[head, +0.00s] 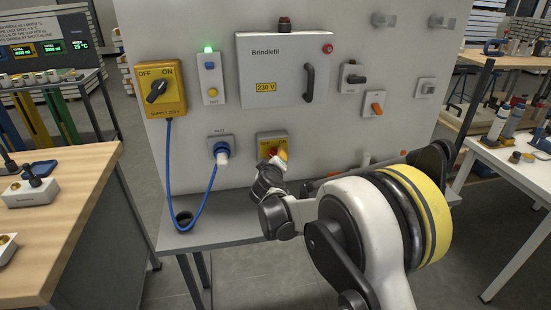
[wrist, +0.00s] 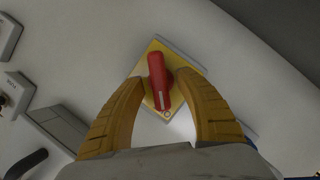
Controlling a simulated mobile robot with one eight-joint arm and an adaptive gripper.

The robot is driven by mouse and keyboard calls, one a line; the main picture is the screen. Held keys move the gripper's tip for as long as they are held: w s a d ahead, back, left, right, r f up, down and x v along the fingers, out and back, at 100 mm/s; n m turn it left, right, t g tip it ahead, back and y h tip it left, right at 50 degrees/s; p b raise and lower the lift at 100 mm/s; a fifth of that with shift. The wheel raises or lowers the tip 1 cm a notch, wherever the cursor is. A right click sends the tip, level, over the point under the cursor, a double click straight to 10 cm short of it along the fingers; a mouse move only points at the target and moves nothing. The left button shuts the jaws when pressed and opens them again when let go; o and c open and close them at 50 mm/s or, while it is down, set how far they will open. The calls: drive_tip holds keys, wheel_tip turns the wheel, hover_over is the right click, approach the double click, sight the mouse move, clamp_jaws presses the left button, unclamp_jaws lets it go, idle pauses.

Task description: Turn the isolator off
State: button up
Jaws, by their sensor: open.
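A red rotary handle (wrist: 157,72) sits on a yellow plate (wrist: 143,52) in the wrist view, like an isolator switch. It stands nearly upright in that picture, with a pale mark at its lower end. The yellow-fronted switch (head: 268,137) shows low on the panel in the head view, partly hidden by my gripper (head: 280,158). My gripper's two yellow-orange fingers (wrist: 160,80) are open, one on each side of the red handle. I cannot tell whether they touch it. Its labels are too small to read.
A yellow OFF/ON supply switch (head: 174,75) with a black knob is at upper left. A blue cable loops to the inlet plug (head: 221,152), left of my gripper. The Brindlefil cabinet (head: 270,60) is above. A grey shelf (head: 222,235) runs below the panel.

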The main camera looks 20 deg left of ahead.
drive_tip(key=v, duration=1.1)
drive_tip(key=shift+s, duration=0.2)
drive_tip(key=s+d+r+m+g+h, duration=0.1)
drive_tip(key=s+d+r+m, duration=0.1)
drive_tip(key=d, duration=0.8)
drive_tip(key=s+d+r+m+g+h, duration=0.1)
drive_tip(key=s+d+r+m+h, duration=0.15)
drive_tip(key=d, duration=0.75)
drive_tip(key=s+d+r+m+g+h, duration=0.1)
drive_tip(key=s+d+r+m, duration=0.15)
drive_tip(key=d, duration=0.75)
drive_tip(key=s+d+f+m+g, duration=0.2)
drive_tip(key=s+d, duration=0.5)
drive_tip(key=s, duration=0.4)
drive_tip(key=s+d+f+m+g, duration=0.2)
drive_tip(key=s+d, duration=0.5)
drive_tip(key=s, duration=0.4)
drive_tip(key=shift+s+d+f+m+y, duration=0.15)
drive_tip(key=shift+d+f+m+y, duration=0.15)
drive_tip(key=shift+m, duration=0.5)
